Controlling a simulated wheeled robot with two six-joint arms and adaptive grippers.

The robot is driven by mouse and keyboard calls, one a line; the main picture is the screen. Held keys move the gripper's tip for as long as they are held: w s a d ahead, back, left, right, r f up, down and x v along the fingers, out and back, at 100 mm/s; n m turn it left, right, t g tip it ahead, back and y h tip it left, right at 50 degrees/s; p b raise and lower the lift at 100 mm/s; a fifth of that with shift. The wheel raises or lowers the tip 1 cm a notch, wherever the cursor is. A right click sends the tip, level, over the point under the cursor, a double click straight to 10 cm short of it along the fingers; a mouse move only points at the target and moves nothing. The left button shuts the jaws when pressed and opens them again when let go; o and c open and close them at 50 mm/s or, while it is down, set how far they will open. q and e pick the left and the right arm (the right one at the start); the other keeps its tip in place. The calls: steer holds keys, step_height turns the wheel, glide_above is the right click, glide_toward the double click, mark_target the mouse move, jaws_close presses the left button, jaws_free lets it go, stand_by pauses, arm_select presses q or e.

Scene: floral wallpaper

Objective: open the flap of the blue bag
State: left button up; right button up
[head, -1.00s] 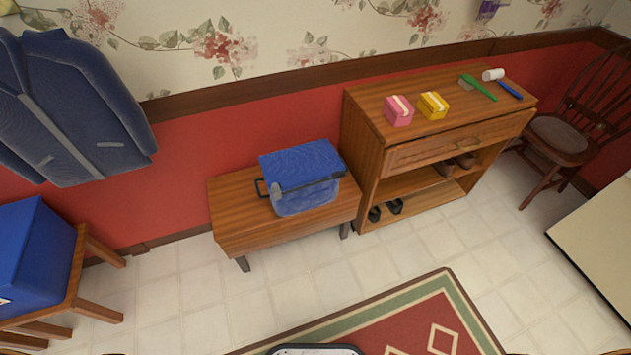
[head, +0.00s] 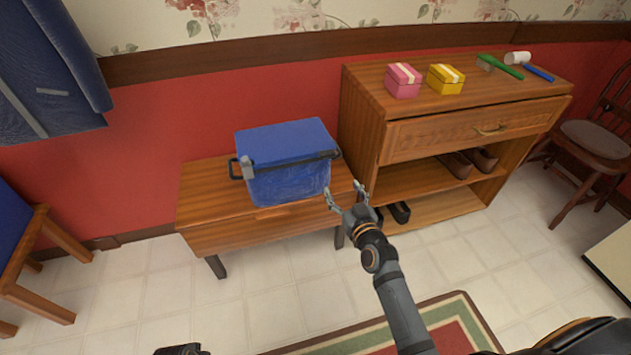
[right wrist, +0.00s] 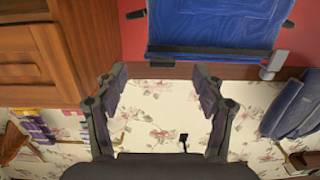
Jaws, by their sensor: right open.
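The blue bag (head: 288,160) stands on the low wooden bench (head: 215,232). Its flap (head: 285,140) lies flat over the top, with a dark bar along its front edge and a grey piece (head: 248,168) near the bar's left end. My right gripper (head: 343,190) is open and empty, in front of the bag's right side. In the right wrist view the open right gripper (right wrist: 160,72) points toward the bag (right wrist: 210,22), with the dark bar (right wrist: 205,52) in sight.
A wooden cabinet (head: 400,150) stands right of the bench, close to my right gripper. A blue jacket (head: 50,75) hangs left.

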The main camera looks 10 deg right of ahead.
steer(key=shift+t, duration=0.4)
steer(key=w+r, duration=0.1)
steer(key=w, duration=0.6)
steer(key=w+a+r, duration=0.1)
steer(key=w, duration=0.2)
steer(key=shift+w+a+r, duration=0.1)
steer(key=shift+w+r, duration=0.05)
steer(key=shift+r, duration=0.2)
arm_select(q)
steer(key=shift+s+d+r, duration=0.15)
steer(key=shift+d+r, duration=0.1)
steer(key=shift+r, duration=0.5)
arm_select(e)
steer(key=shift+w, duration=0.3)
steer(key=c, duration=0.7)
